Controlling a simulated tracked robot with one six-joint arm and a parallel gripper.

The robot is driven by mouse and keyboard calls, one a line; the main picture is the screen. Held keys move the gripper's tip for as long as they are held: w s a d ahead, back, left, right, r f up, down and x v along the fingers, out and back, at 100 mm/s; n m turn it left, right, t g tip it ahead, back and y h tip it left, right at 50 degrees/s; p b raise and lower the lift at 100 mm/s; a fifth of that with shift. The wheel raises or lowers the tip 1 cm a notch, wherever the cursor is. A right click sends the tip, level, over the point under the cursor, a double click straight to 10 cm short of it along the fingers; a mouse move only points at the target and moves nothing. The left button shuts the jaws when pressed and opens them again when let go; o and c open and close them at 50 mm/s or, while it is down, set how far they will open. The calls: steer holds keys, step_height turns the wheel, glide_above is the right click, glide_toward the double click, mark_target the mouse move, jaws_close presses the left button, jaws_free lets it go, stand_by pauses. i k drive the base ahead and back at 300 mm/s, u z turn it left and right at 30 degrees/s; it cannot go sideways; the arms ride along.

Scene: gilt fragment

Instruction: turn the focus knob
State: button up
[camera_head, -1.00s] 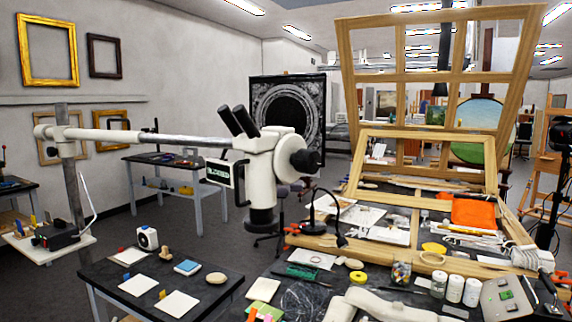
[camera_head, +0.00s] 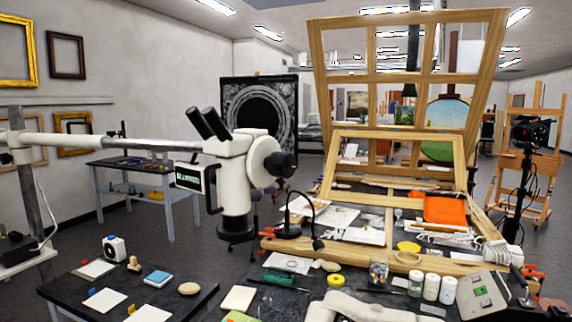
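A white stereo microscope (camera_head: 235,180) hangs from a long horizontal boom (camera_head: 105,143) that enters from the left. Its two black eyepieces (camera_head: 208,123) point up and left. A black knob (camera_head: 283,165), which looks like the focus knob, sticks out on the right side of the head beside a round white housing (camera_head: 264,158). A white part of my arm shows at the bottom, right of centre, well below the knob. My gripper is not visible, and nothing is seen touching the knob.
A dark table (camera_head: 215,290) with white cards and small blocks stands at the lower left. The workbench in front carries a black lamp (camera_head: 300,225), an orange cloth (camera_head: 444,209), white jars (camera_head: 431,288) and a wooden frame (camera_head: 398,160). Open air surrounds the knob's right side.

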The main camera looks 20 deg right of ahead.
mark_target(282, 164)
steer(key=i, duration=0.9)
steer(key=u, duration=0.05)
